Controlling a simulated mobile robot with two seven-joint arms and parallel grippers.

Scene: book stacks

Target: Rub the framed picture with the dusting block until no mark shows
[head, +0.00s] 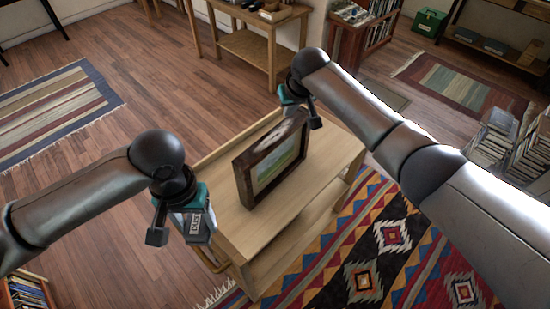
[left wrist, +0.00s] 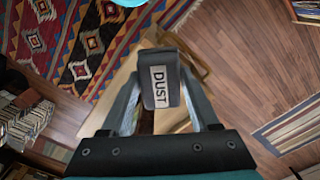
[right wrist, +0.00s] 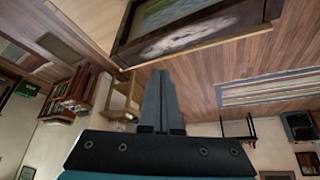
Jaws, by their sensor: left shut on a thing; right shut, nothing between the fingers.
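The framed picture (head: 276,171) stands upright on a light wooden table (head: 240,226). It has a dark wooden frame around a green and pale landscape. In the right wrist view the frame (right wrist: 262,14) fills the top, with a pale whitish mark (right wrist: 182,38) along one dark frame bar. My left gripper (head: 180,226) is shut on the grey dusting block (left wrist: 160,82), labelled DUST, left of the picture and apart from it. My right gripper (head: 301,112) is shut and empty by the picture's far upper corner; I cannot tell whether it touches.
The table has a lower shelf and bare top around the picture. A patterned rug (head: 385,255) lies at the front right, a striped rug (head: 55,108) at the left. Another wooden table (head: 250,45) stands behind. Book stacks (head: 495,135) stand at the right.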

